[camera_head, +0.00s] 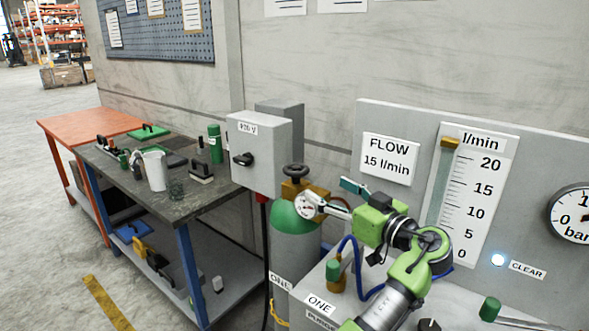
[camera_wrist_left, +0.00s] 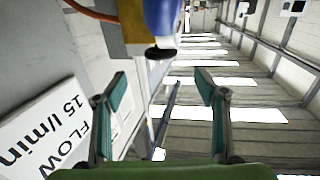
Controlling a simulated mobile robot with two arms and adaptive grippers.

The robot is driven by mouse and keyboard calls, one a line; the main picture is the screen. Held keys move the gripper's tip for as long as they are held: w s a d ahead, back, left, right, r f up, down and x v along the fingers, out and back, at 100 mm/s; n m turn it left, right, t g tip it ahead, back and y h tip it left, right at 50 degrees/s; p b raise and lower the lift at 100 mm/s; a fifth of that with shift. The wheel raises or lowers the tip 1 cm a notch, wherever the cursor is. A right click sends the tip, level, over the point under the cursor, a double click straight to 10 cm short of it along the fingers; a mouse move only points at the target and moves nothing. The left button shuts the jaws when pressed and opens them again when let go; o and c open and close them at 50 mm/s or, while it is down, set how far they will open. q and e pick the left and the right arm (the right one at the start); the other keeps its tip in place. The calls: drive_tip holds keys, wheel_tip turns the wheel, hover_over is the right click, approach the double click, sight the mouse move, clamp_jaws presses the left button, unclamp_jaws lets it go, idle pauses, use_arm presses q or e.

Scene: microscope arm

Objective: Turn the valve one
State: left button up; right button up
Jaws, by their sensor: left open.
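A gas cylinder with a green shoulder (camera_head: 292,217) and an ONE label stands beside the panel. A black handwheel (camera_head: 294,170) tops its brass valve (camera_head: 303,190), with a round gauge (camera_head: 307,205) on the side. Another ONE label (camera_head: 319,303) sits below a green knob (camera_head: 333,268) on a brass fitting. My left gripper (camera_head: 335,196) is open and empty, close to the right of the cylinder valve. In the left wrist view, the open fingers (camera_wrist_left: 162,80) have a blue and yellow body with a black round end (camera_wrist_left: 160,52) beyond them.
The grey panel carries a FLOW sign (camera_head: 388,160), a flow scale (camera_head: 478,190), a lit CLEAR lamp (camera_head: 498,260) and a bar gauge (camera_head: 573,215). A grey switch box (camera_head: 262,150) stands behind the cylinder. A cluttered workbench (camera_head: 205,203) is at left.

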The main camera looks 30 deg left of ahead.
sight(304, 174)
use_arm(q)
drive_tip(key=x, duration=0.1)
drive_tip(key=p+x, duration=0.1)
drive_tip(key=x, duration=0.3)
drive_tip(key=shift+r+p, duration=0.4)
drive_tip(key=p+x, duration=0.1)
drive_tip(key=x, duration=0.5)
drive_tip(key=shift+f+p, duration=0.2)
drive_tip(key=shift+p, duration=0.15)
drive_tip(key=shift+w+a+f, duration=0.15)
drive_tip(key=shift+w+a, duration=0.05)
drive_tip(key=shift+a, duration=0.35)
drive_tip(key=c, duration=0.9)
drive_tip(key=shift+c, duration=1)
use_arm(e)
drive_tip(key=r, duration=0.2)
drive_tip(key=d+r, duration=0.1)
drive_tip(key=r, duration=0.1)
drive_tip(key=shift+s+d, duration=0.1)
drive_tip(key=shift+s, duration=0.15)
